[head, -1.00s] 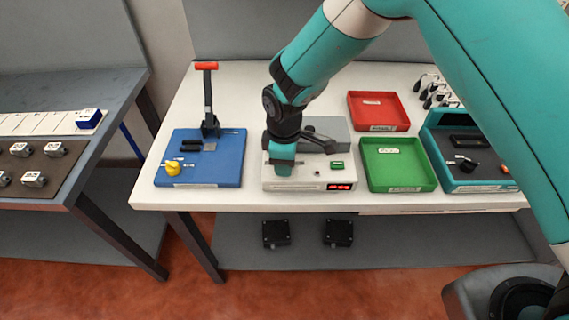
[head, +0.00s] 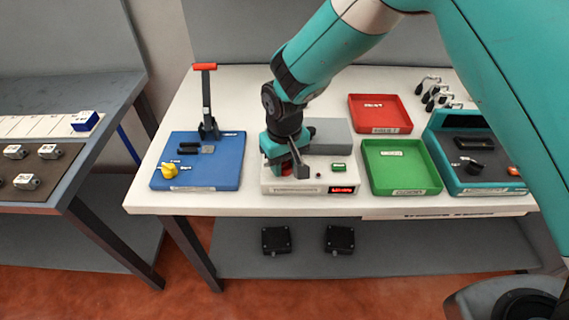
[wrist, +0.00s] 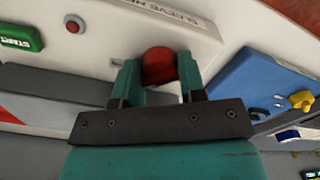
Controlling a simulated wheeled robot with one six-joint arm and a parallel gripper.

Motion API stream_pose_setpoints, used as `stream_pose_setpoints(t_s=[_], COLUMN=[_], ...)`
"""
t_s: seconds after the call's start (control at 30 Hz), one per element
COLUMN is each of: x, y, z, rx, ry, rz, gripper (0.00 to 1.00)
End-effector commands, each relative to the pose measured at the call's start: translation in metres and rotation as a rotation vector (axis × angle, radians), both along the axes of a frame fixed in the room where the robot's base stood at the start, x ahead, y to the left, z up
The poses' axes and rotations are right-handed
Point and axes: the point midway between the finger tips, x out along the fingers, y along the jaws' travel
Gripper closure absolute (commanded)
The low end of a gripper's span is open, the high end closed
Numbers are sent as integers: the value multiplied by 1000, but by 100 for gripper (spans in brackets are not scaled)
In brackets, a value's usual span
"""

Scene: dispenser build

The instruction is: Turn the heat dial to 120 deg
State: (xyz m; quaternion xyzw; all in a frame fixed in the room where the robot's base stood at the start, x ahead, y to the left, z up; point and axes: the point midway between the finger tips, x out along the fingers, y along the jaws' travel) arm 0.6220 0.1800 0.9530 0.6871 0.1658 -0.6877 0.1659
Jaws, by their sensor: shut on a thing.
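The heat dial is a red knob (wrist: 159,66) on the white face of the sleeve heater (wrist: 215,22) in the wrist view. My gripper (wrist: 160,80) is shut on it, with one teal finger on each side. In the head view my gripper (head: 276,165) points down onto the left part of the white heater (head: 310,189) and mostly hides the dial. The heater has a red lit display (head: 343,189), too small to read, and a green START button (head: 339,167). That button also shows in the wrist view (wrist: 22,38).
Left of the heater is a blue fixture (head: 215,178) with a yellow knob (head: 168,170) and a red-handled lever (head: 206,95). To the right are a green tray (head: 395,168), a red tray (head: 380,114) and a teal device (head: 480,187). A grey block (head: 330,133) sits behind the heater's front.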

Motion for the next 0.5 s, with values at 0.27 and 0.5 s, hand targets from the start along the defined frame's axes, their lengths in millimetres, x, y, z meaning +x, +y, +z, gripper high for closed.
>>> stream_pose_setpoints(t_s=[0.27, 0.5], x=[1, 1], y=[0, 0], z=[1, 1], rx=[2, 2], ry=[-4, -4], rz=[-169, -243], gripper=[86, 86])
